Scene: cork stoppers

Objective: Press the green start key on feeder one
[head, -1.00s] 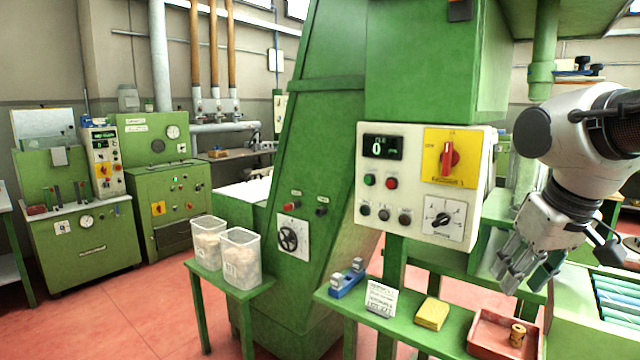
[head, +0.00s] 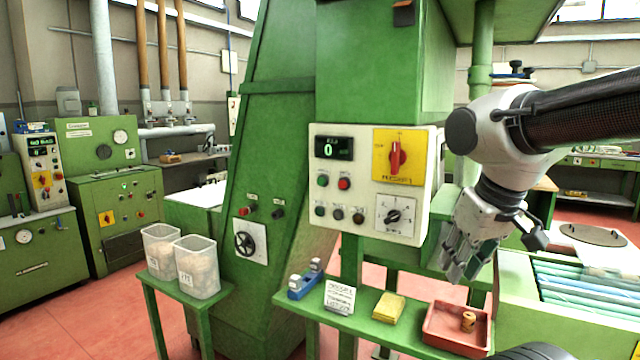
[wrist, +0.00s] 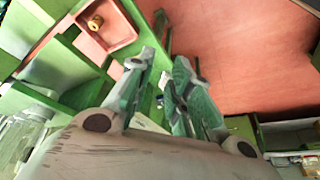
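The control box (head: 378,212) is a pale panel on the green machine. Its green key (head: 323,180) sits below a dark display (head: 333,148) reading 0, with a red key (head: 344,184) just to its right. My gripper (head: 466,272) hangs pointing down to the right of the box and lower than the keys, apart from the panel. In the wrist view, my gripper (wrist: 163,68) shows its fingers apart with nothing between them. The green key is not visible there.
Below the box, a green shelf holds a blue item (head: 306,282), a sign card (head: 340,297), a yellow pad (head: 388,307) and a red tray (head: 435,338) with a cork (head: 468,321). A yellow plate with a red rotary switch (head: 397,157) sits right of the display.

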